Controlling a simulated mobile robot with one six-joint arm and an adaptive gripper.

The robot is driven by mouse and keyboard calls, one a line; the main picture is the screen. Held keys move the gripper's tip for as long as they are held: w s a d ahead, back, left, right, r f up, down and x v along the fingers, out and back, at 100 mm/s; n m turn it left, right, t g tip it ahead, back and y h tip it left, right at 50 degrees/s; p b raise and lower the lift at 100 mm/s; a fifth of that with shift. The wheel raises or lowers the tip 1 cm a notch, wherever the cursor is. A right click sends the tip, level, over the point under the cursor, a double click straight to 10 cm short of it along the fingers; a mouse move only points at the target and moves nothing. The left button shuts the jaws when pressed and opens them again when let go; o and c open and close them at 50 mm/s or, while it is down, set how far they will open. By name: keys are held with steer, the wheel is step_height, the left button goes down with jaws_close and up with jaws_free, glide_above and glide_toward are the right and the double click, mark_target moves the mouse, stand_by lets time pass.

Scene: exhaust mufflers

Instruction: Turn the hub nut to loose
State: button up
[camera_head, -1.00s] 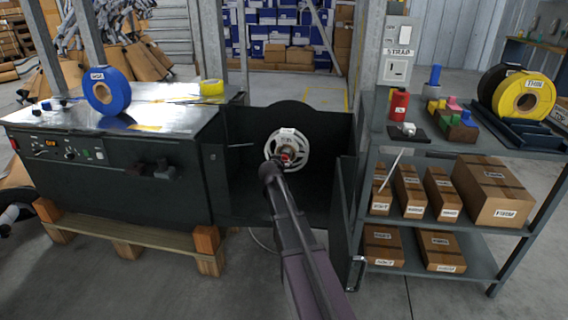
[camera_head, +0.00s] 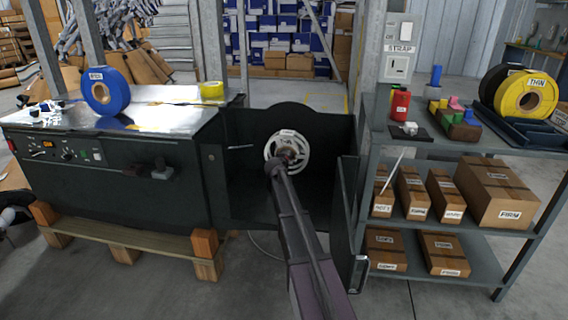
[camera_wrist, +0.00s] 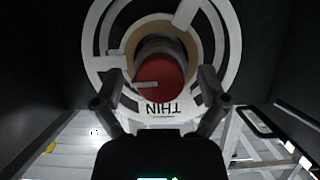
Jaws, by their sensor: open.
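The red hub nut (camera_wrist: 160,78) is a round knob at the centre of a white spoked reel (camera_wrist: 220,45), with a pale bar across its face. A label reading THIN hangs upside down below it in the wrist view. My gripper (camera_wrist: 160,92) is open, its two fingers apart on the left and right of the nut, with no clear contact. In the head view the reel (camera_head: 303,146) stands upright in a dark bay, and my gripper (camera_head: 281,166) is in front of its centre, hiding most of the nut.
Dark panels (camera_head: 245,170) enclose the reel on the left and right. A strapping machine with a blue tape roll (camera_head: 106,91) stands left. A grey shelf (camera_head: 480,262) with boxes and a yellow roll (camera_head: 524,96) stands right. The floor in front is free.

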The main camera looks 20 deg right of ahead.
steer(key=shift+c, duration=0.2)
steer(key=c, duration=1.1)
steer(key=shift+n, duration=0.3)
steer(key=shift+f+n+g+h+b, duration=0.1)
steer(key=shift+n+g+h+b, duration=0.35)
steer(key=shift+n+h, duration=0.45)
steer(key=n+h+b, duration=0.1)
steer(key=n, duration=0.2)
steer(key=shift+w+g+h, duration=0.1)
steer(key=shift+g+h, duration=0.2)
steer(key=shift+g, duration=0.05)
steer(key=n+h+b, duration=0.2)
steer(key=n, duration=0.1)
steer(key=shift+f+n+b, duration=0.1)
steer(key=shift+n+b, duration=0.2)
steer(key=shift+n, duration=0.1)
steer(key=shift+n+h+b, duration=0.7)
steer(key=shift+n+b, duration=0.25)
steer(key=shift+n, duration=0.55)
